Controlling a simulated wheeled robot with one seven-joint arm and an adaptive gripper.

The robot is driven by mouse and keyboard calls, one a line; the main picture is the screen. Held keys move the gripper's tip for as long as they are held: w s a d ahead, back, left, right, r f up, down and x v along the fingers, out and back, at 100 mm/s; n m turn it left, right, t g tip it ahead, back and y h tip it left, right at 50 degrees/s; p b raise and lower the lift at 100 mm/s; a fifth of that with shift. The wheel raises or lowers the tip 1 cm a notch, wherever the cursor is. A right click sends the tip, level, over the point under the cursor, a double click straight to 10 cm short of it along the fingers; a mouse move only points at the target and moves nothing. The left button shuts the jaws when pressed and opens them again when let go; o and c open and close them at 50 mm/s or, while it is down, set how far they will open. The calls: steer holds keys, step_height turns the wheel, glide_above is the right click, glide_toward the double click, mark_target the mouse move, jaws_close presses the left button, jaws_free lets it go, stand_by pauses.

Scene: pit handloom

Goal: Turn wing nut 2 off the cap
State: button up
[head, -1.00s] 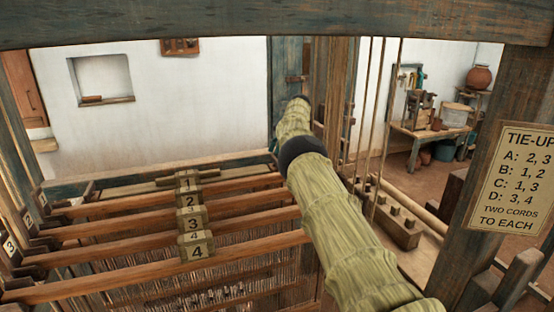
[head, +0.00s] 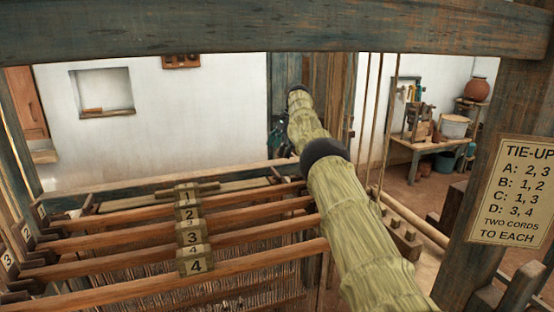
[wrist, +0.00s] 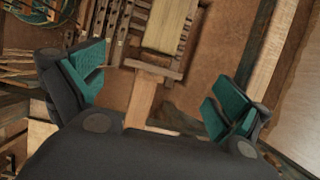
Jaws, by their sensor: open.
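My gripper (wrist: 155,88) is open and empty in the wrist view, its two teal-padded fingers spread wide. Between and beyond them lie a wooden bar (wrist: 140,100) and a wooden frame with a pale panel (wrist: 172,25), both apart from the fingers. In the head view my sleeved arm reaches forward over the loom's right side. A small dark part beside its far end, perhaps my gripper, is mostly hidden. I cannot make out wing nut 2 or the cap in either view.
Wooden loom bars with number blocks 1 to 4 (head: 194,238) lie left of my arm. A thick beam (head: 270,24) crosses the top. A post bearing the tie-up card (head: 508,190) stands right, with hanging cords (head: 380,125) nearer the arm. A bench (head: 425,150) stands behind.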

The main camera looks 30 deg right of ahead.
steer(key=shift+r, duration=0.4)
